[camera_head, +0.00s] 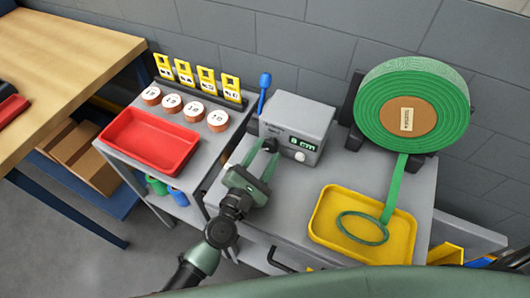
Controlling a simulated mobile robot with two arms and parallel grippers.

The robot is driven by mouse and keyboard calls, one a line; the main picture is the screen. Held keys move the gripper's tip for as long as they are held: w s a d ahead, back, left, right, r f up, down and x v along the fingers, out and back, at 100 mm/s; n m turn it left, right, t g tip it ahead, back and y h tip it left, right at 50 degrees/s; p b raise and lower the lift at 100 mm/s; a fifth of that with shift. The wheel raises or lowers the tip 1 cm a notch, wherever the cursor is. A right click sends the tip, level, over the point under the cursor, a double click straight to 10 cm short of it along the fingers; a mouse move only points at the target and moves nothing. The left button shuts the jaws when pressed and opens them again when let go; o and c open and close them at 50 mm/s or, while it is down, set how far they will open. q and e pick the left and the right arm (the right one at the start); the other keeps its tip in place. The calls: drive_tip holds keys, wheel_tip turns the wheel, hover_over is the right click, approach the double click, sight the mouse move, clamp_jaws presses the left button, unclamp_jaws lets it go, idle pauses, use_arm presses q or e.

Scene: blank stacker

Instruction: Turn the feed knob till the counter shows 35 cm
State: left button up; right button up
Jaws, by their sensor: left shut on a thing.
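The grey feeder box (297,115) stands on the grey bench. Its counter (303,143) glows green and seems to read 8 cm, though the digit is small. My left gripper (261,156) reaches the lower left of the box's front and is shut on the feed knob (270,145), a dark part largely hidden by the fingers. A big green strap roll (440,95) stands upright at the right. Its strap (396,185) hangs down into a yellow tray (330,215) and lies there in a loop. My right gripper is not in view.
A blue-handled lever (264,90) rises at the box's left. A white button (299,156) sits under the counter. A red tray (150,140), numbered round pieces (191,109) and yellow tags (205,80) are on the left cart. A wooden table (60,50) stands far left.

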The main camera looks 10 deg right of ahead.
use_arm(q)
drive_tip(key=o, duration=1.4)
drive_tip(key=b+v, duration=0.1)
drive_tip(key=v, duration=0.6)
drive_tip(key=shift+f, duration=0.1)
drive_tip(key=shift+s+a, duration=0.25)
drive_tip(key=shift+s, duration=0.15)
